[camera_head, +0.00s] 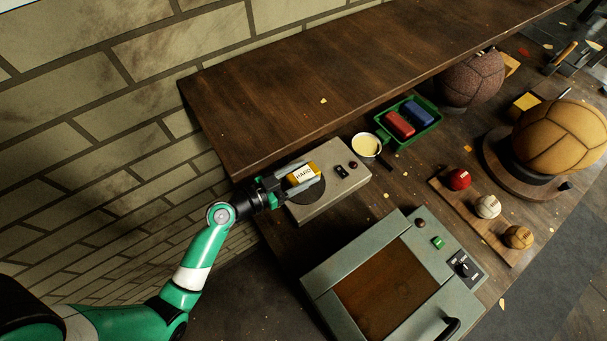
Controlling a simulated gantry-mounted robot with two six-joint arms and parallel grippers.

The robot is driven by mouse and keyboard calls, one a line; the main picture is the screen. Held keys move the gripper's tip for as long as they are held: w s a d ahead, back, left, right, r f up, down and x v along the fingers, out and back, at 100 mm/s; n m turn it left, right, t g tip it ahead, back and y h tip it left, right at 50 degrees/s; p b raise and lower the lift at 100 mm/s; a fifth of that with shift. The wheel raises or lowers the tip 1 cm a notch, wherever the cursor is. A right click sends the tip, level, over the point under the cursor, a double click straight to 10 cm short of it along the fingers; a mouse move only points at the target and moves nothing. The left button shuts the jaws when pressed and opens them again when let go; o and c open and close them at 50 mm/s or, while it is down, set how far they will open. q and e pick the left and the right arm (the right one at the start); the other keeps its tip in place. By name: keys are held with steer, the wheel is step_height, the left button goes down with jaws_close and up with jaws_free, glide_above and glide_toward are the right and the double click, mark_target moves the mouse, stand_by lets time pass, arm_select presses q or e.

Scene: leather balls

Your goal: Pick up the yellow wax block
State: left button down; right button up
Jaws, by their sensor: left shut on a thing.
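The yellow wax block (314,168) has a white label reading HARD. It is at the dark round plate (309,196) of a grey hot-plate unit (345,188); I cannot tell whether it touches the plate. My left gripper (302,177) reaches in from the left and is shut on the block, with its fingers along the block's sides. The fingers hide part of the block. My right gripper is not in view.
A pan of pale yellow stuff (366,145) stands right of the hot plate. A green tray (428,128) holds a red and a blue block. A wooden shelf (300,100) overhangs behind. A grey-green machine (390,285) stands in front. Several balls are at the right.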

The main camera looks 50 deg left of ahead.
arm_select(q)
steer(key=d+r+p, duration=0.9)
steer(key=d+r, duration=0.2)
steer(key=d, duration=0.3)
steer(key=shift+s+r, duration=0.15)
steer(key=shift+a, duration=0.1)
